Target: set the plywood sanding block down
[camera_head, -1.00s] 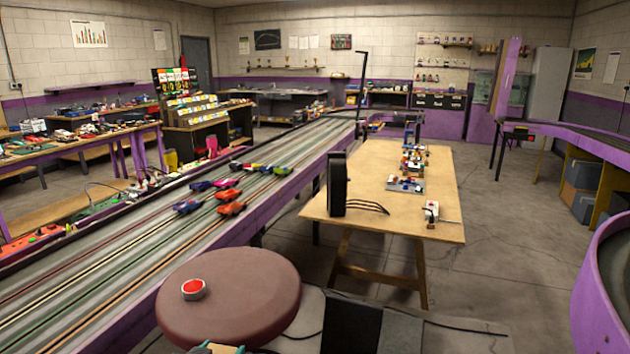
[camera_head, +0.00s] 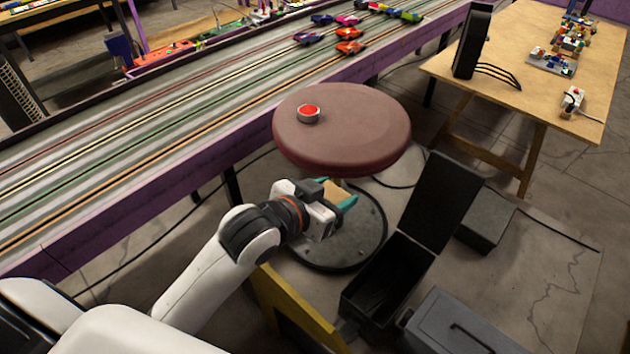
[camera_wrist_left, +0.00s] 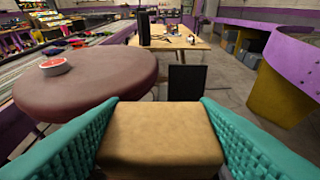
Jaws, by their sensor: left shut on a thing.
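The plywood sanding block (camera_head: 337,191) is a small tan block held between the teal fingers of my left gripper (camera_head: 336,196). In the left wrist view the block (camera_wrist_left: 161,135) fills the gap between the ridged teal pads of the gripper (camera_wrist_left: 160,140). The gripper is shut on it and holds it in the air, just in front of the round brown stool (camera_head: 350,150). The stool's padded top lies ahead and to the left in the wrist view (camera_wrist_left: 85,95). My right gripper is in neither view.
A red button (camera_head: 308,111) sits on the stool's left part; the rest of its top is bare. An open black box (camera_head: 388,280) and a grey case (camera_head: 455,325) stand on the floor to the right. The slot track (camera_head: 140,150) runs behind; a wooden table (camera_head: 520,70) stands back right.

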